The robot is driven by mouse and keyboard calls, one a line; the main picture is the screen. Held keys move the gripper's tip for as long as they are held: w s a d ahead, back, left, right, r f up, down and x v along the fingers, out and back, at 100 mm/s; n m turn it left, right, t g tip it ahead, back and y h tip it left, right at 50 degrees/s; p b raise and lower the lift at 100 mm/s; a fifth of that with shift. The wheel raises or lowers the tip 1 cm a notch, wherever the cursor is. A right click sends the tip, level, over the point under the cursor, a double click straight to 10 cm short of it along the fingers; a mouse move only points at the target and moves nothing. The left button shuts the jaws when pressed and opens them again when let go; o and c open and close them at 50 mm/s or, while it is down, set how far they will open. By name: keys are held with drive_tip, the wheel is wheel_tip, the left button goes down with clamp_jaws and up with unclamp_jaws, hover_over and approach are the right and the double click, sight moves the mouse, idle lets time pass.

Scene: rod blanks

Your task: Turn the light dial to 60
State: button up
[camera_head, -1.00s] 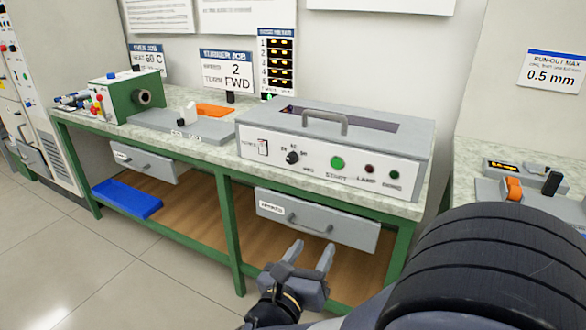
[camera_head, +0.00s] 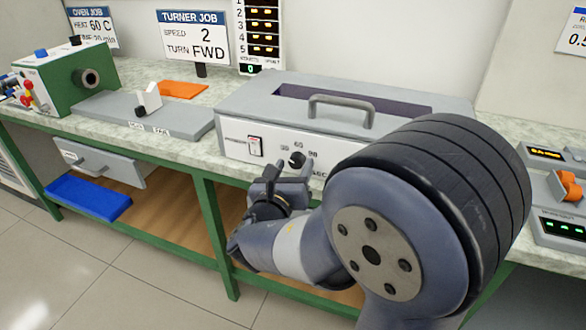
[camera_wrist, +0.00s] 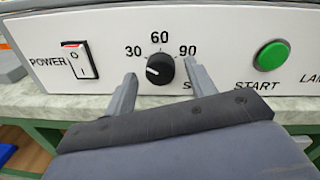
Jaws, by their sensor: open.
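The light dial is a round black knob (camera_wrist: 160,69) on the white front panel of the grey box. It has the marks 30, 60 and 90 around its top. Its white pointer line points left, a little below the 30 mark. In the head view the dial (camera_head: 297,159) shows just above my gripper (camera_head: 287,170). My gripper is open, with one finger on each side of the dial in the wrist view (camera_wrist: 162,74). I cannot tell whether either finger touches it.
A red-lit power switch (camera_wrist: 79,60) is left of the dial and a green START button (camera_wrist: 272,55) is right. The box (camera_head: 240,105) has a top handle (camera_head: 340,108). A green machine (camera_head: 60,85) stands at left. My arm hides the panel's right part.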

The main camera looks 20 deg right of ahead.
drive_tip(key=shift+w+d, duration=0.15)
drive_tip(key=shift+w, duration=0.05)
drive_tip(key=shift+c, duration=0.4)
drive_tip(key=c, duration=0.9)
